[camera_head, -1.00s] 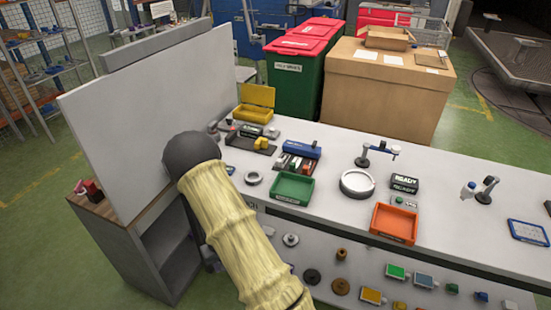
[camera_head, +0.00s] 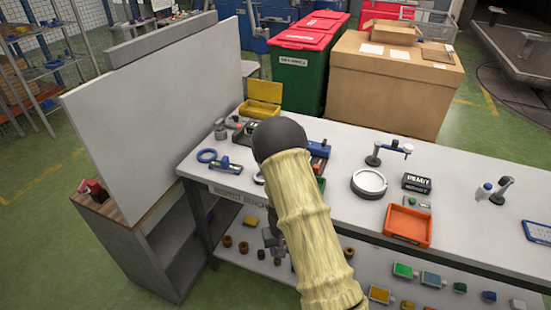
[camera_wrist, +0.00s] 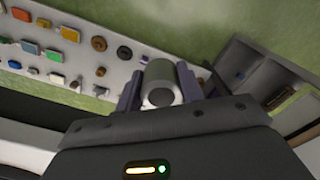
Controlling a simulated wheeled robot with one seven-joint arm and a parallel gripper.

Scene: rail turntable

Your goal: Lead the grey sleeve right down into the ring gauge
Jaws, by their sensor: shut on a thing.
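In the wrist view the grey sleeve (camera_wrist: 160,71) is a short cylinder with a pale end and a dark round hole. My gripper (camera_wrist: 160,80) is shut on it, one finger on each side. In the head view my arm hides the sleeve. A small grey ring (camera_head: 259,178) on the bench, mostly hidden behind my arm, may be the ring gauge. A larger pale ring (camera_head: 368,183) lies to its right; I cannot tell for certain which is the gauge.
A blue ring (camera_head: 206,155) lies at the bench's left end. An orange tray (camera_head: 408,226) sits near the front edge, below a dark READY sign (camera_head: 416,182). The green tray (camera_head: 321,184) is mostly covered by my arm. A white board (camera_head: 160,110) stands at left.

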